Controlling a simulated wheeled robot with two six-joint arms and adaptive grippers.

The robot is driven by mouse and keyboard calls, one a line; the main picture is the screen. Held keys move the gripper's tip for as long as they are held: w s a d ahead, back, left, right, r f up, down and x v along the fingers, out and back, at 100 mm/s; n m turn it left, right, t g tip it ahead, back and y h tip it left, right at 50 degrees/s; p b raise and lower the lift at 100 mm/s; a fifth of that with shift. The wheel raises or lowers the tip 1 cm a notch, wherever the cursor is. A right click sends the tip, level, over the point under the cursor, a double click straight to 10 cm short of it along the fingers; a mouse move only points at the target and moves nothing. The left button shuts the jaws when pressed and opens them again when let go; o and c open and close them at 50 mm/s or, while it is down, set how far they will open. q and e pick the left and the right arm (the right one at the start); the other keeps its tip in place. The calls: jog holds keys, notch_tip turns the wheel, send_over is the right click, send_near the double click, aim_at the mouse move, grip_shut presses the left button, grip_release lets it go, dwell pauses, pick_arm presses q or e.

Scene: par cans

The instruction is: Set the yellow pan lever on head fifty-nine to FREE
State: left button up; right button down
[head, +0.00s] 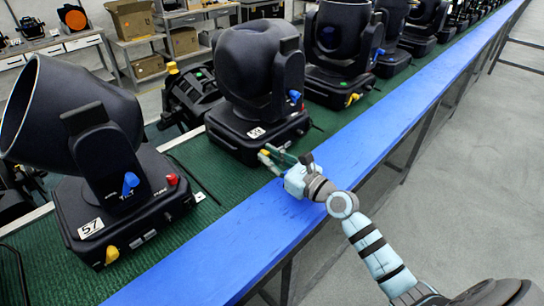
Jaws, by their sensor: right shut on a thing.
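The middle moving head (250,80) stands on the green-topped bench, with a white label (257,132) too small to read surely. By order it follows the head marked 57. A blue lever (295,96) is on its yoke. My right gripper (271,160) is at the front lower edge of its base, shut on the yellow pan lever (265,153), of which only a small part shows between the fingers. Which marking the lever points to cannot be read. My left gripper is not in view.
Head 57 (110,190) stands at the near left with its own yellow lever (112,255), blue lever (130,183) and red knob (172,179). More heads (340,50) line the bench beyond. The blue bench edge (240,240) runs beneath my right arm; the floor at right is clear.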

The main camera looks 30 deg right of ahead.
jog(key=shift+a+n, duration=0.2)
jog(key=shift+n, duration=0.8)
jog(key=c, duration=1.6)
grip_release()
jog(key=shift+a+f, duration=0.1)
jog(key=v, duration=0.7)
jog(key=shift+s, duration=0.35)
jog(key=shift+w, duration=0.1)
